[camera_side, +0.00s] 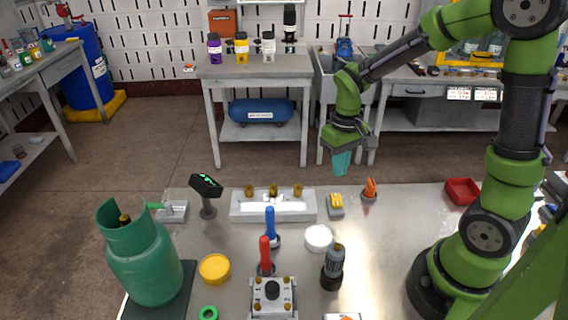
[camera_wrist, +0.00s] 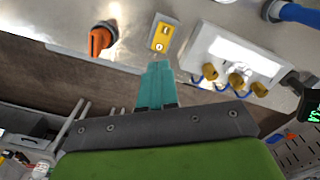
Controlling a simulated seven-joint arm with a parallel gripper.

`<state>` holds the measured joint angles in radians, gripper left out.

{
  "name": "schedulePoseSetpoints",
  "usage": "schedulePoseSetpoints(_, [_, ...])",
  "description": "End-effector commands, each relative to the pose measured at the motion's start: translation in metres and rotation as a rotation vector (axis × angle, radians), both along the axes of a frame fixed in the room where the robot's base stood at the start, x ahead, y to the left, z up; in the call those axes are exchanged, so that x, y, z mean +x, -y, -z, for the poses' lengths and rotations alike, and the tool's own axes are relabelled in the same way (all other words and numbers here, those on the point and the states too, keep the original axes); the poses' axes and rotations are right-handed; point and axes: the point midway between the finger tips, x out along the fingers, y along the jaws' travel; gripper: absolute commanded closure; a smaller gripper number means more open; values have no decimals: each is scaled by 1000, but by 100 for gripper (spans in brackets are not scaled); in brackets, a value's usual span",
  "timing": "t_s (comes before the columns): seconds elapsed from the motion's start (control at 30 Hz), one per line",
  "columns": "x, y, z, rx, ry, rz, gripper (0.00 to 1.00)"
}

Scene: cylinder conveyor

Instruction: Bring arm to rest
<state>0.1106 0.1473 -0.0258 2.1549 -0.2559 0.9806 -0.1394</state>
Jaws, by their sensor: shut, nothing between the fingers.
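My gripper (camera_side: 341,163) hangs in the air at the far edge of the steel table (camera_side: 400,215), in the upper middle of the side view. Its teal fingers are together with nothing between them. The closed fingers also show at the middle of the wrist view (camera_wrist: 156,86). They point toward a yellow switch box (camera_side: 336,204) and appear apart from it. An orange knob (camera_side: 370,189) stands just right of the box in the side view and left of it in the wrist view (camera_wrist: 101,39).
A white block with brass fittings (camera_side: 272,207) stands left of the box. Blue (camera_side: 270,226) and red handles (camera_side: 265,254), a dark grey cylinder (camera_side: 332,268) and a white round lid (camera_side: 319,238) stand nearer. A green gas cylinder (camera_side: 150,265) is at left, a red tray (camera_side: 462,191) at right.

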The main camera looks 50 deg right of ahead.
Motion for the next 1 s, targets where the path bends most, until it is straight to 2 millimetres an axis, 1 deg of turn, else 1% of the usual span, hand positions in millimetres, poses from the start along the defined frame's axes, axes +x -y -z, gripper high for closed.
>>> schedulePoseSetpoints(0.2, [0, -1, 1, 4, 2, 14, 100])
schedulePoseSetpoints(0.23, [-4, -3, 3, 12, -4, 29, 100])
schedulePoseSetpoints(0.27, [-6, -5, 1, 19, 6, 42, 100])
schedulePoseSetpoints(0.37, [-14, -15, -17, 42, 65, 73, 100])
schedulePoseSetpoints(0.47, [-25, -29, -44, 73, 164, 100, 100])
schedulePoseSetpoints(0.5, [-31, -35, -55, 87, 210, 108, 100])
schedulePoseSetpoints(0.6, [-46, -49, -82, 125, 322, 124, 100])
schedulePoseSetpoints(0.7, [-60, -61, -104, 160, 428, 125, 100])
schedulePoseSetpoints(0.83, [-75, -71, -124, 192, 534, 115, 100])
schedulePoseSetpoints(1.0, [-83, -75, -140, 205, 608, 95, 100])
